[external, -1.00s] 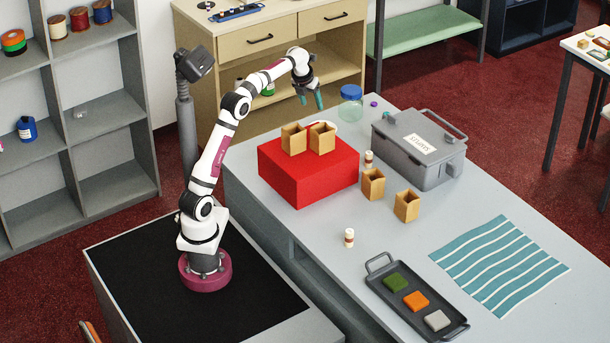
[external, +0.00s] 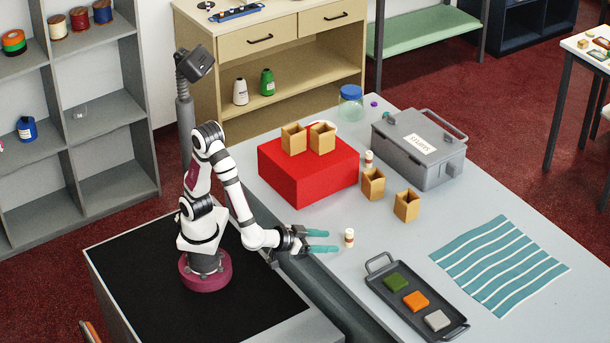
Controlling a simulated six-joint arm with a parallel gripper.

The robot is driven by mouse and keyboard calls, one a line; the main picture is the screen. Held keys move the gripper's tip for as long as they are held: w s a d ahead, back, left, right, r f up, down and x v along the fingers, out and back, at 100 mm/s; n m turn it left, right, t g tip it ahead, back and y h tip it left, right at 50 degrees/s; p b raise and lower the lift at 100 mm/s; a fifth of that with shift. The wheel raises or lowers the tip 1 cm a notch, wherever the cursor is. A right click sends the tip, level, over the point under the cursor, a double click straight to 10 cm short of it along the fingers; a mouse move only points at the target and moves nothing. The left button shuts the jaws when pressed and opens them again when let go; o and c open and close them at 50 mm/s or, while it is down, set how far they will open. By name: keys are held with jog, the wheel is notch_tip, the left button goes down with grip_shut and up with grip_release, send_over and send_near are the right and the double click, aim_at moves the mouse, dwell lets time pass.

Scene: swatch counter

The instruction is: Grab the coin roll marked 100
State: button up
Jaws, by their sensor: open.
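Two small white rolls with a brownish band stand upright on the grey counter. The near coin roll (external: 349,237) is at the counter's middle, and the far coin roll (external: 368,160) is beside the red box. Their markings are too small to read, so I cannot tell which is marked 100. My gripper (external: 332,241) is low over the counter's near-left edge, its teal fingers open and pointing right. The near roll is just beyond the fingertips and appears not to be held.
A red box (external: 308,178) carries two tan open cups (external: 293,139). Two more tan cups (external: 406,206) stand by the grey toolbox (external: 428,160). A dark tray (external: 385,300) with coloured squares and a striped cloth (external: 500,265) lie to the right. Counter around the near roll is clear.

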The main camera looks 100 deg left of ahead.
jog(key=s+a+n+y, duration=0.1)
jog(key=s+a, duration=0.1)
send_near(357, 242)
jog(key=w+a, duration=0.1)
jog(key=w+a+r, duration=0.1)
jog(key=w, duration=0.1)
jog(key=shift+r, duration=0.1)
jog(key=x, duration=0.6)
jog(key=shift+a, duration=0.15)
jog(key=shift+s, duration=0.1)
grip_shut()
